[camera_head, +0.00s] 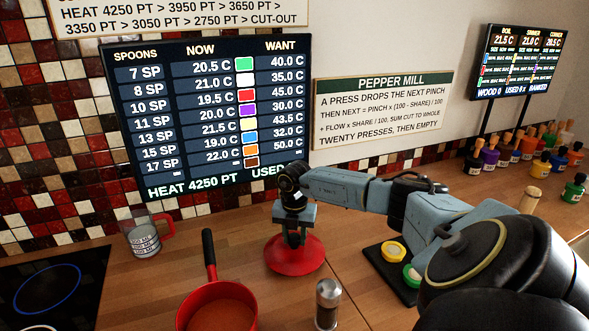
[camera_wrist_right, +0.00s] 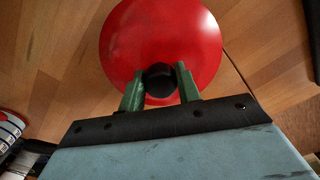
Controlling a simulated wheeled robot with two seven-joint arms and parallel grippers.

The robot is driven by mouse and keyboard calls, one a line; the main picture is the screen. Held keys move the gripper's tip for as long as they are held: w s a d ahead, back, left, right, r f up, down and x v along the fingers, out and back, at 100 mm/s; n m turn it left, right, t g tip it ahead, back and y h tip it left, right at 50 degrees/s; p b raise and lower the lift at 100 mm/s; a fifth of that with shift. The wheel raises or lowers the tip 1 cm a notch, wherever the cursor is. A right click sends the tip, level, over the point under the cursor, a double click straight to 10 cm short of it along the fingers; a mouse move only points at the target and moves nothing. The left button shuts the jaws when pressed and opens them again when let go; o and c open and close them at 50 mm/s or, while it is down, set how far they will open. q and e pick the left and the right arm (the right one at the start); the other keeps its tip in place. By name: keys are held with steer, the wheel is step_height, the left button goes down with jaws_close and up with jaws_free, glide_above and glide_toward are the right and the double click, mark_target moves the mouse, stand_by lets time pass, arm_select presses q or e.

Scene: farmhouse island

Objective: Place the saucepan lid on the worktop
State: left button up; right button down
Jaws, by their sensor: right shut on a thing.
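The red saucepan lid (camera_head: 296,262) is at the worktop (camera_head: 180,262), right of the saucepan. In the right wrist view the lid (camera_wrist_right: 160,30) shows its round red top and black knob (camera_wrist_right: 160,77). My right gripper (camera_head: 294,238) is above the lid, with its green fingers (camera_wrist_right: 159,85) shut on the knob. The lid looks level and low over the wood; I cannot tell whether it touches. The red saucepan (camera_head: 218,308) stands uncovered, with orange-brown contents and its black handle pointing back. My left gripper is not in view.
A pepper mill (camera_head: 327,304) stands in front of the lid. A measuring jug (camera_head: 143,238) is at the back left, near the black hob (camera_head: 45,290). A dark tray (camera_head: 388,270) holds yellow and green round items. Several coloured jars (camera_head: 489,155) stand at the far right.

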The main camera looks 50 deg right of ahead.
steer(key=shift+f, duration=0.55)
stand_by(0.4)
steer(key=shift+c, duration=1.8)
jaws_free()
steer(key=shift+r, duration=7.1)
steer(key=s+a, duration=0.8)
steer(key=s, duration=0.5)
steer(key=shift+s+a+f, duration=0.15)
steer(key=shift+s+a, duration=0.05)
steer(key=shift+s, duration=0.15)
